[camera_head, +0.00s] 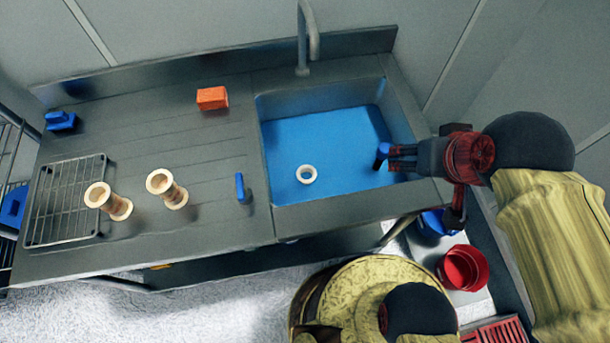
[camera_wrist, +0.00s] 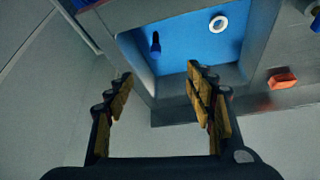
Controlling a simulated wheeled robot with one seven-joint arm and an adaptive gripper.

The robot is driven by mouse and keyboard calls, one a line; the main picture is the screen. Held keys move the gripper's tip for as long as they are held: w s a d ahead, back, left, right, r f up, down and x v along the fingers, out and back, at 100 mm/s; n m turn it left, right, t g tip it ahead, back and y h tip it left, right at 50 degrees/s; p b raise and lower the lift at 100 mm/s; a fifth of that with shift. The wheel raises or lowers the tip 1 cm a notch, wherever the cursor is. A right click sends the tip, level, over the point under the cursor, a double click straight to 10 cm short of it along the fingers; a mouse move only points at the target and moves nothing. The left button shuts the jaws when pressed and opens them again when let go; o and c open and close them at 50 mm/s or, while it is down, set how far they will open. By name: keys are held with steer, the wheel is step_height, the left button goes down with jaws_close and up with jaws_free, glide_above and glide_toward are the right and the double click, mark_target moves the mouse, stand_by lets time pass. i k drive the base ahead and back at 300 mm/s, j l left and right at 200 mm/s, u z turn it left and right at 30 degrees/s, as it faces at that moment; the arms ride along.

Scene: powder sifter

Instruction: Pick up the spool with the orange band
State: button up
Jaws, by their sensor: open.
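Two pale wooden spools stand on the left of the steel counter in the head view. The left spool (camera_head: 110,201) is at the right edge of the wire rack, and the right spool (camera_head: 167,188) stands just right of it on the drainboard. I cannot make out an orange band on either. My gripper (camera_head: 393,158) is open and empty over the right side of the sink, far to the right of both spools. Its spread fingers also show in the wrist view (camera_wrist: 160,78), where no spool can be clearly made out.
The blue-floored sink (camera_head: 340,135) holds a white ring (camera_head: 307,167) and a blue upright object (camera_head: 382,155) near my fingers. An orange block (camera_head: 212,98), a blue object (camera_head: 241,188) and the wire rack (camera_head: 62,195) are on the counter. The faucet (camera_head: 303,40) rises behind the sink.

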mark_target(100, 196)
steer(key=u, duration=2.35)
steer(key=i+j, duration=0.75)
steer(key=i+j+z, duration=0.15)
steer(key=z, duration=1.45)
